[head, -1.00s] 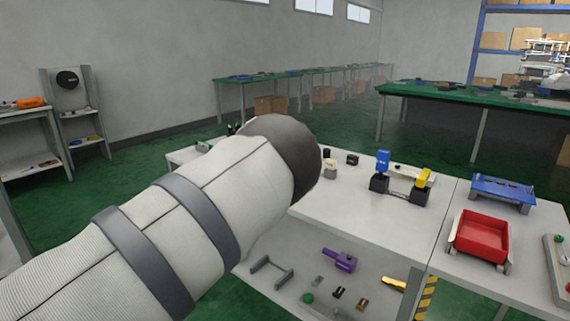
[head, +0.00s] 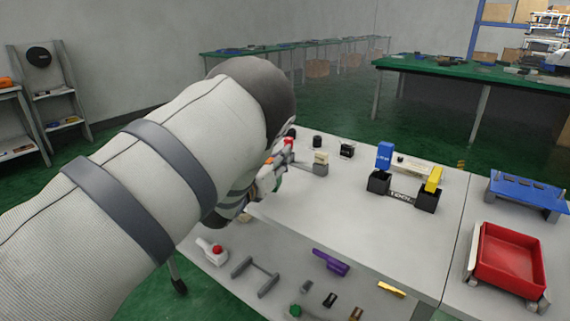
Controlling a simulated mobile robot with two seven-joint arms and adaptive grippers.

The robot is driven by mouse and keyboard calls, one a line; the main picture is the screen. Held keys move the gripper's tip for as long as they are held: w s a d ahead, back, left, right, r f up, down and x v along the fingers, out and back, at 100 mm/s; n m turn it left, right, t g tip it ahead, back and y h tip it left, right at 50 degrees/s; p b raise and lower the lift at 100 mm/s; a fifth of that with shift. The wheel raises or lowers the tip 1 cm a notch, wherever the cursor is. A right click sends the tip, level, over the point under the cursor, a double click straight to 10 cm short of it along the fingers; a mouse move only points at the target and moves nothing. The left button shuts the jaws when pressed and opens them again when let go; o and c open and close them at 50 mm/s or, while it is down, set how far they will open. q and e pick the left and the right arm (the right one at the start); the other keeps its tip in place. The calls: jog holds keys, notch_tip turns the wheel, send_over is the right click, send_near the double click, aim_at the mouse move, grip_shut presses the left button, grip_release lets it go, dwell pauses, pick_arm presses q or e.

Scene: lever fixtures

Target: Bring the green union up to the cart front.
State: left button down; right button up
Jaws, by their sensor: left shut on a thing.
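My left arm comes in from the left and covers much of the cart. My left gripper (head: 265,182) is partly hidden behind its own forearm, above the left part of the cart top. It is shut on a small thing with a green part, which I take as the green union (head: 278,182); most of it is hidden. The white cart top (head: 345,220) spreads out to the right of the gripper, and its front edge runs above a lower shelf. My right gripper is not in view.
A fixture with blue and yellow levers (head: 385,157) stands on the cart top. Small black parts (head: 347,151) stand behind. A red tray (head: 508,257) and blue stand (head: 525,193) are at right.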

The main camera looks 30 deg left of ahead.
pick_arm(q)
jog(key=f, duration=0.2)
jog(key=f+b, duration=0.1)
jog(key=shift+w+f, duration=0.2)
jog(key=shift+f, duration=0.15)
jog(key=shift+s+r, duration=0.2)
jog(key=shift+r, duration=0.1)
jog(key=shift+f, duration=0.15)
jog(key=c, duration=1.9)
grip_release()
jog(key=shift+f, duration=0.1)
jog(key=o, duration=0.5)
jog(key=shift+o, duration=0.2)
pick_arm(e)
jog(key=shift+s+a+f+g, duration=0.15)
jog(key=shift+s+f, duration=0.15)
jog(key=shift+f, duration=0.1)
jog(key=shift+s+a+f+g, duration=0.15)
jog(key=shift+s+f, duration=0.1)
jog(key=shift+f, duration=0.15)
pick_arm(q)
jog(key=shift+w, duration=0.1)
